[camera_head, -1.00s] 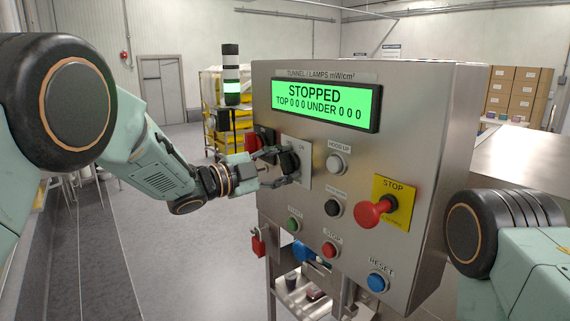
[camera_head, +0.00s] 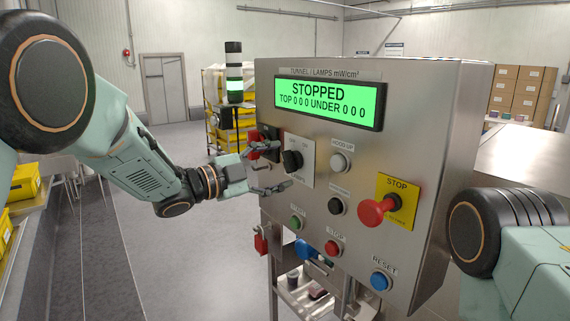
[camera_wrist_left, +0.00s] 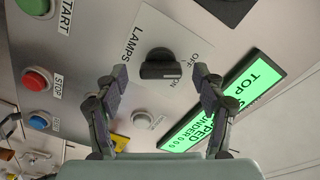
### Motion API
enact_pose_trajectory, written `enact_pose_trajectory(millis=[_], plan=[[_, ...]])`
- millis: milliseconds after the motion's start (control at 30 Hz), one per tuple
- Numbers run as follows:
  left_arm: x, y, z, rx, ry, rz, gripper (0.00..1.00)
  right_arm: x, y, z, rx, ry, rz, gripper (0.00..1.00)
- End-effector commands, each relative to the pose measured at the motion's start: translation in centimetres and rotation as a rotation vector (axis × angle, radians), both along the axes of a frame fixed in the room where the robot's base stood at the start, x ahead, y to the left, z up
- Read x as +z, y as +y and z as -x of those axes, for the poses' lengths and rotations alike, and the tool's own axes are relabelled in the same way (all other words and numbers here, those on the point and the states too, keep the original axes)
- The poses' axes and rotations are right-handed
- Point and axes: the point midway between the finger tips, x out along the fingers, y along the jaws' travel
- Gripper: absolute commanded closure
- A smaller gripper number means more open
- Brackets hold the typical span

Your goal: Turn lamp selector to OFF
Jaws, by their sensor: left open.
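The lamp selector (camera_head: 291,161) is a black rotary knob on a pale plate at the left of the control panel's face. In the left wrist view the knob (camera_wrist_left: 160,66) is near the centre, by the words LAMPS, OFF and ON. I cannot tell surely which word it points at. My left gripper (camera_head: 282,166) is open and empty, with its fingers spread to either side of the knob and apart from it. In the left wrist view the gripper (camera_wrist_left: 160,75) has one finger on each side. My right gripper is out of view; only part of that arm shows.
The green display (camera_head: 327,99) reads STOPPED. The red stop button (camera_head: 376,211) sticks out on a yellow plate. Near the selector are a white button (camera_head: 341,162), a black button (camera_head: 336,206), a green button (camera_head: 296,222) and a red switch (camera_head: 259,149).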

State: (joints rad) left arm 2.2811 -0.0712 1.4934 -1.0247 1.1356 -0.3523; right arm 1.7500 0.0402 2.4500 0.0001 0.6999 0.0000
Motion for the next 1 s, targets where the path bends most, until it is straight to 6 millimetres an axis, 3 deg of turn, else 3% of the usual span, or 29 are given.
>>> enact_pose_trajectory(millis=[200, 433, 1000], plan=[[0.1, 4.0, 2.8, 0.003, 0.002, 0.005, 0.3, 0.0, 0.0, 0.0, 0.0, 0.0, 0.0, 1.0], [0.1, 6.8, 4.8, 0.003, 0.002, 0.003, 0.3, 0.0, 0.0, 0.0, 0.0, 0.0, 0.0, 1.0], [0.0, 7.6, 5.4, 0.001, 0.001, 0.0, 0.3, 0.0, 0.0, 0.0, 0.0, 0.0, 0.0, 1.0]])
